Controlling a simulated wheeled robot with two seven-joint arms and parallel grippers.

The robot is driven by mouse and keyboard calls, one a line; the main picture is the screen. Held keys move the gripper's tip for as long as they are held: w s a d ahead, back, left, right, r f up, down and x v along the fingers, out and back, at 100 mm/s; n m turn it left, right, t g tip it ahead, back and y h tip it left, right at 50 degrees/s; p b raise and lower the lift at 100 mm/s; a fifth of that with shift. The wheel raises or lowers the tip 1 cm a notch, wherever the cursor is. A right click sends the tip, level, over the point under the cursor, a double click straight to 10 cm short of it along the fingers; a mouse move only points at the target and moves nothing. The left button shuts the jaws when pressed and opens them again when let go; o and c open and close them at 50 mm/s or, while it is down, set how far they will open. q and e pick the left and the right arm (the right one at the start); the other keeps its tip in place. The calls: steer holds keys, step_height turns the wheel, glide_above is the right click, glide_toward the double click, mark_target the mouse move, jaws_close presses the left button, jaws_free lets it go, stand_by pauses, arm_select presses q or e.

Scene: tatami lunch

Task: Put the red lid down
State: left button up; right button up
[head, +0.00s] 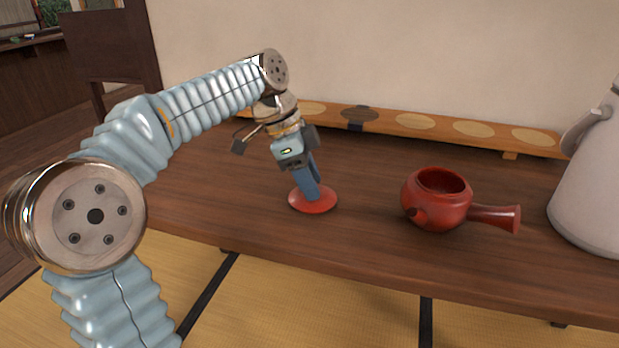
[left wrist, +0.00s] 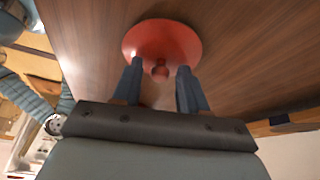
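The red lid (head: 313,200) lies flat on the dark wooden table, left of the red teapot (head: 437,200). In the left wrist view the lid (left wrist: 163,40) shows its small round knob toward the gripper. My left gripper (head: 316,190) points down at the lid from above. In the left wrist view the two blue fingers of the gripper (left wrist: 159,76) stand apart on either side of the knob, with gaps visible. It looks open. The teapot is uncovered, its side handle pointing right. My right gripper is not in view.
A large pale kettle (head: 590,180) stands at the table's right. A low wooden board with round inlays (head: 405,121) runs along the wall at the back. The table (head: 215,190) is clear around the lid. Its front edge is close to the lid, with tatami below.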

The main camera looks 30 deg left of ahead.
arm_select(q)
steer(key=shift+r, duration=0.25)
steer(key=p+v, duration=0.3)
steer(key=v, duration=0.8)
steer(key=shift+s+a+r, duration=0.1)
steer(key=shift+a+r, duration=0.1)
steer(key=shift+r, duration=0.15)
